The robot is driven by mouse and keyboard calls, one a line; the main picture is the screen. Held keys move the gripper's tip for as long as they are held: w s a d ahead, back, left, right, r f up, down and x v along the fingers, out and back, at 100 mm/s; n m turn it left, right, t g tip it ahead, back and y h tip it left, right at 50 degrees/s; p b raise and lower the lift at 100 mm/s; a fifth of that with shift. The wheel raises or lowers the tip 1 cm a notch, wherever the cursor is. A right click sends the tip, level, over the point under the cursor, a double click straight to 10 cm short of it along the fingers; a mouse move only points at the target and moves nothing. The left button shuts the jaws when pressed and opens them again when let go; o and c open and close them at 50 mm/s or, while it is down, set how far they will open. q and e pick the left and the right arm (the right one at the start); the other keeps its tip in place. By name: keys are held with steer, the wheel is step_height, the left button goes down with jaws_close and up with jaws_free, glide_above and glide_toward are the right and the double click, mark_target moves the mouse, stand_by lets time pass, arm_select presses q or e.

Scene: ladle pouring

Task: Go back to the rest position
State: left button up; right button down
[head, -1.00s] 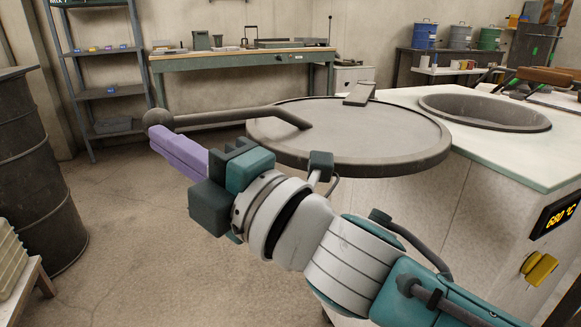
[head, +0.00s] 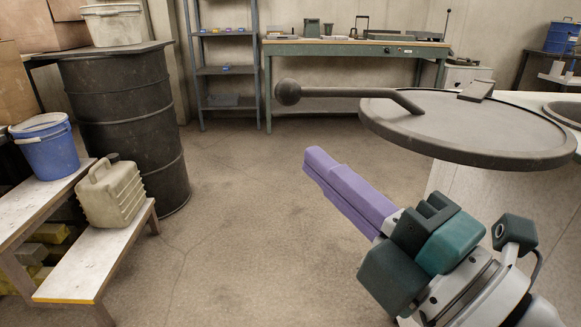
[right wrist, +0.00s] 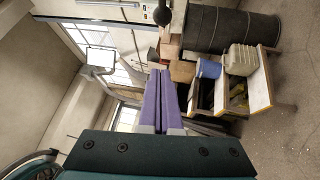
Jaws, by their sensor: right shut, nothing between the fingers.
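My right gripper (head: 312,160) has purple fingers closed together with nothing between them. It points up and left over bare floor in the head view, below and apart from the lid's handle. Its fingers also show shut in the right wrist view (right wrist: 161,75). The round grey furnace lid (head: 470,125) lies to the right, swung off the furnace opening (head: 570,112). Its bent handle (head: 340,92) ends in a dark ball at the left. My left gripper is in neither view. No ladle shows.
A black drum (head: 125,120) stands at the left. In front of it a stepped bench (head: 100,240) bears a beige canister (head: 110,192) and a blue bucket (head: 46,147). A green workbench (head: 345,50) and a shelf rack (head: 225,70) stand behind. The middle floor is clear.

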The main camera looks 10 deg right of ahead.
steer(key=s+d+r+m+g+h+p, duration=0.35)
steer(key=d+r+m+h+p, duration=0.45)
steer(key=m+p, duration=0.5)
steer(key=s+d+r+m+g+p, duration=0.1)
steer(key=s+r+m+g+p, duration=0.3)
steer(key=s+g+p, duration=0.3)
steer(key=s+r+m+g+p, duration=0.4)
steer(key=s+p, duration=0.5)
steer(key=s, duration=0.1)
step_height(320, 180, up, 34)
steer(key=p, duration=3.5)
steer(key=shift+w+d+r, duration=0.2)
steer(key=shift+w, duration=0.1)
